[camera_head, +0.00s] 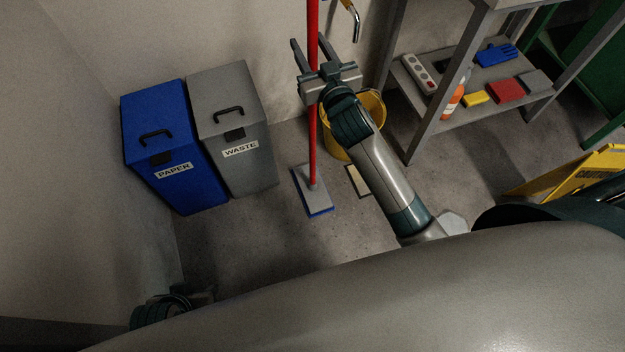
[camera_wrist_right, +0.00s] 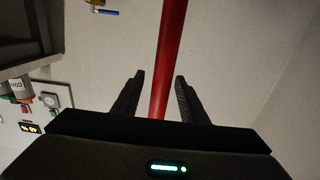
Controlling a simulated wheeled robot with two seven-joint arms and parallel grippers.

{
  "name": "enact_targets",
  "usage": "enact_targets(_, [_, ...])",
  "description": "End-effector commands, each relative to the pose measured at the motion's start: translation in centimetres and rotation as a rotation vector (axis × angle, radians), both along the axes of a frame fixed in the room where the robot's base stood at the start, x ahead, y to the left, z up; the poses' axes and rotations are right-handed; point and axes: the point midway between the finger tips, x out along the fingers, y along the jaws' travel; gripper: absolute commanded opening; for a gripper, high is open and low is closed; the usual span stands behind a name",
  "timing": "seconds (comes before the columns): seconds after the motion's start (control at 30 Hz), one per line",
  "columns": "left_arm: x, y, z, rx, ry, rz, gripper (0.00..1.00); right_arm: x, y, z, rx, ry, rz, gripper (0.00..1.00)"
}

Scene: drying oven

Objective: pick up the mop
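The mop stands upright, with a long red handle (camera_head: 312,150) and a flat grey head with a blue edge (camera_head: 313,193) on the floor. My right gripper (camera_head: 310,44) is at the upper part of the handle. In the right wrist view, the red handle (camera_wrist_right: 169,50) runs between the two dark fingers of my right gripper (camera_wrist_right: 160,77), with a gap visible on each side. That gripper is open. My left gripper (camera_head: 200,296) shows only in part at the lower left, away from the mop, and its fingers are not clear.
A blue PAPER bin (camera_head: 160,110) and a grey WASTE bin (camera_head: 225,90) stand left of the mop. A yellow bucket (camera_head: 372,105) is partly hidden behind my right arm. A metal shelf (camera_head: 440,115) and a yellow caution sign (camera_head: 575,175) are to the right.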

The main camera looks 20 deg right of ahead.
Motion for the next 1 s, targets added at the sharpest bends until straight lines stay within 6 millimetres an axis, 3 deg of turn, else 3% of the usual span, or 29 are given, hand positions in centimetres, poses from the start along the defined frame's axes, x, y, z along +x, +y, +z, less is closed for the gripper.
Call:
enact_targets(0.2, [0.1,-0.1,0.0,-0.003,-0.005,-0.001,0.33,1.9,0.1,0.0,0.001,0.000,0.000,0.39])
enact_targets(0.67, [0.0,-0.1,0.0,-0.004,-0.003,-0.001,0.33,2.0,0.1,0.0,0.001,0.000,0.000,0.39])
enact_targets(0.7, [0.0,-0.1,0.0,-0.004,-0.003,-0.001,0.33,2.0,0.1,0.0,0.001,0.000,0.000,0.37])
enact_targets(0.87, [0.0,-0.1,0.0,-0.003,-0.003,-0.002,0.33,2.0,0.1,0.0,0.001,0.000,0.000,0.00])
enact_targets(1.0, [0.0,-0.1,0.0,-0.003,-0.003,-0.002,0.33,2.0,0.1,0.3,0.001,-0.005,0.000,0.00])
